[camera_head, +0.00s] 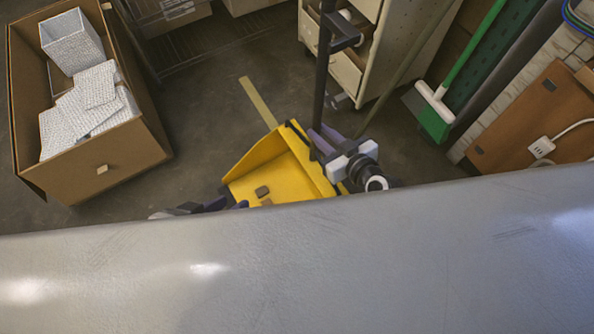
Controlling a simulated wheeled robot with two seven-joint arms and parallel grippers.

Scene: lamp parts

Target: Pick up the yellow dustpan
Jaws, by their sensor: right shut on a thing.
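The yellow dustpan (278,172) is in the middle of the head view, its open side facing lower left. A dark upright pole, seemingly its handle, rises from its right rear edge. My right gripper (322,140) is at the dustpan's right side, its purple fingers shut around the base of that pole. My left gripper (225,204) is just below and left of the dustpan, mostly hidden behind a grey surface, so its opening does not show. Small brown bits (262,191) lie in the pan. I cannot tell whether the dustpan touches the floor.
A cardboard box (121,150) with white textured lamp parts stands at left. A cream drawer cabinet (349,72) stands behind the dustpan. A green broom (436,118) leans at right near a brown board (535,115). Dark floor is clear between box and dustpan.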

